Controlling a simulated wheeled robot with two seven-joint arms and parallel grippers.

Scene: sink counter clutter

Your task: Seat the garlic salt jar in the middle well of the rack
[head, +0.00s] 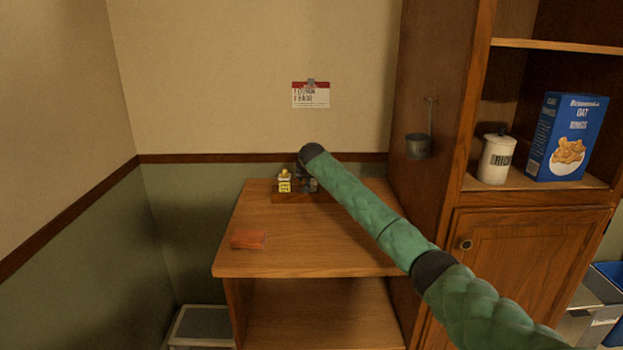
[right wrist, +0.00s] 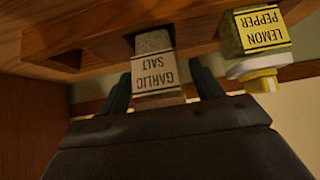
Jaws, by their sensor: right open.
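The garlic salt jar (right wrist: 155,72), with a tan label, shows upside down in the right wrist view. Its base end is at the middle well of the wooden rack (right wrist: 105,28); a dark strip of the opening shows beside it. How deep it sits I cannot tell. My right gripper (right wrist: 162,88) is open, with one finger on each side of the jar. In the head view the rack (head: 288,198) stands at the back of the wooden table, and my right gripper (head: 307,183) is mostly hidden behind my arm. My left gripper is out of view.
A yellow lemon pepper jar (right wrist: 262,35) stands in the rack's well beside the garlic salt. The well on the other side (right wrist: 75,60) looks empty. An orange-brown block (head: 248,239) lies on the table (head: 300,250). A tall cabinet (head: 435,190) stands close on the right.

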